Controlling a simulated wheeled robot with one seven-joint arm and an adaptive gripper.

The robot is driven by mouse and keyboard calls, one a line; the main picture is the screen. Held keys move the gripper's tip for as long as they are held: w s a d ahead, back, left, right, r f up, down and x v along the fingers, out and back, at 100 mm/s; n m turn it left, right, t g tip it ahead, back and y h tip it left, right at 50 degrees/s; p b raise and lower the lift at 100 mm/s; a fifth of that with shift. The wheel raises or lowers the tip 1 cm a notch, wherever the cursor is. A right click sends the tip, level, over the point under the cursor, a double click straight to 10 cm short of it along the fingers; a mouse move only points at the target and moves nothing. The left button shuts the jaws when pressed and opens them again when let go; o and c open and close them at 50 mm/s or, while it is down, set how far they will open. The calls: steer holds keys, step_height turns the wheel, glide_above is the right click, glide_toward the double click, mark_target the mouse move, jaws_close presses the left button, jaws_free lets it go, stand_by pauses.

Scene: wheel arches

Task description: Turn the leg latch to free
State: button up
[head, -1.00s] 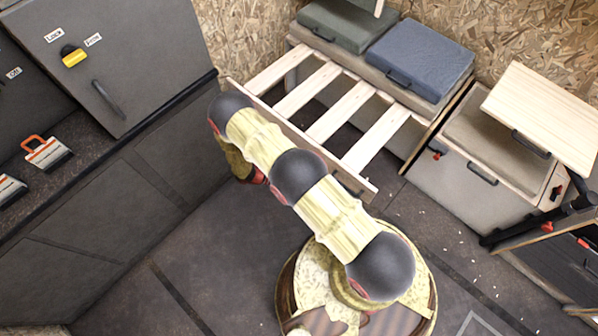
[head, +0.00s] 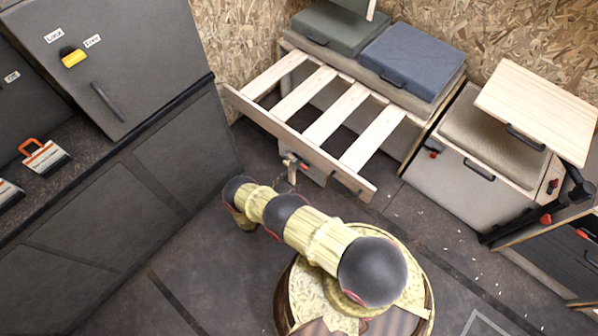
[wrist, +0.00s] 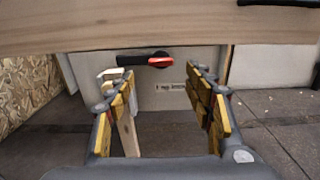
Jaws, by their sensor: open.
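The latch (wrist: 150,61) shows in the wrist view as a black bar with a red end, lying level on a pale panel (wrist: 190,72) under a wooden beam (wrist: 150,28). A small printed label (wrist: 172,87) sits below it, too small to read. My gripper (wrist: 155,88) is open and empty; its yellow-padded fingers point at the panel, below the latch and apart from it. A pale wooden leg (wrist: 127,130) hangs beside the left finger. In the head view a small fitting with red (head: 301,165) shows under the slatted frame (head: 310,140); my arm hides the gripper there.
Grey cabinets (head: 110,180) line the left side. Blue (head: 417,60) and green (head: 340,28) cushions lie behind the slatted frame. Dark floor is open left of my base.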

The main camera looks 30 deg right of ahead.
mark_target(303, 168)
steer(key=shift+b+x, duration=0.75)
steer(key=shift+x, duration=3.1)
steer(key=c, duration=0.4)
jaws_close()
